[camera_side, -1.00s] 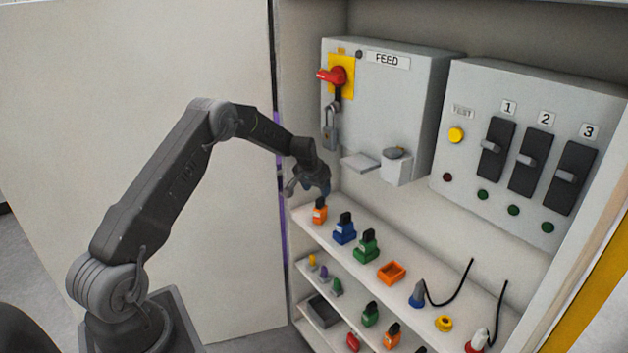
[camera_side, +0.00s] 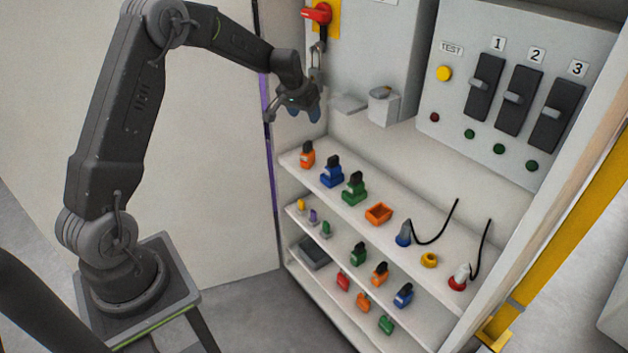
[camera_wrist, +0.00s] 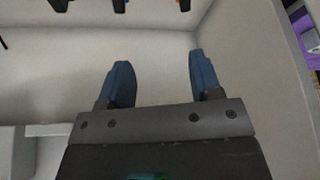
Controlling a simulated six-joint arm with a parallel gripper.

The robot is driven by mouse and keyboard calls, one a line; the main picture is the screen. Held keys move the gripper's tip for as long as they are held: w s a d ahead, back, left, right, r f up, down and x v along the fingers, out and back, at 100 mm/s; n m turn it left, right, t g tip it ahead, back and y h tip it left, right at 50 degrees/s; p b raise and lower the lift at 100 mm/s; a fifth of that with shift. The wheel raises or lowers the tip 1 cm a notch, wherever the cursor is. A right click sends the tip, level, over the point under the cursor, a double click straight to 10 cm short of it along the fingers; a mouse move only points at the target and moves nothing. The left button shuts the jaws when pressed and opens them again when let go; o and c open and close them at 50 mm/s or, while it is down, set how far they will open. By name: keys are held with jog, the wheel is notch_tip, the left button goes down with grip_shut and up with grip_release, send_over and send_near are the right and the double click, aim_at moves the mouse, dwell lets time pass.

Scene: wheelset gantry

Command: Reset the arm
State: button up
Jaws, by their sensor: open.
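My gripper (camera_side: 304,114) hangs above the left end of the top shelf (camera_side: 335,200), below the padlock (camera_side: 316,62) in the side view. In the wrist view my gripper (camera_wrist: 160,75) shows two blue fingers spread apart with nothing between them. Below it in the side view, an orange block with a black top (camera_side: 307,155) stands on the shelf, apart from the fingers. A blue block (camera_side: 332,174) and a green block (camera_side: 354,189) stand to its right.
An orange open tray (camera_side: 379,214), corded plugs (camera_side: 403,235) and a yellow ring (camera_side: 429,260) are further right on the shelf. Lower shelves hold several small parts and a grey bin (camera_side: 310,252). A small ledge (camera_side: 349,103) and a cup-like holder (camera_side: 383,105) stick out to the gripper's right.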

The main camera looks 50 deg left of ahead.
jog(key=s+d+r+m, duration=0.2)
jog(key=s+d+r, duration=1.05)
jog(key=d, duration=0.25)
jog(key=s+d+m, duration=0.1)
jog(key=s+d, duration=0.3)
jog(key=s, duration=0.6)
jog(key=s+d+t+h, duration=0.1)
jog(key=s+d, duration=0.4)
jog(key=s, duration=0.5)
jog(key=shift+d+r+m+h, duration=0.3)
jog(key=shift+r+m, duration=0.1)
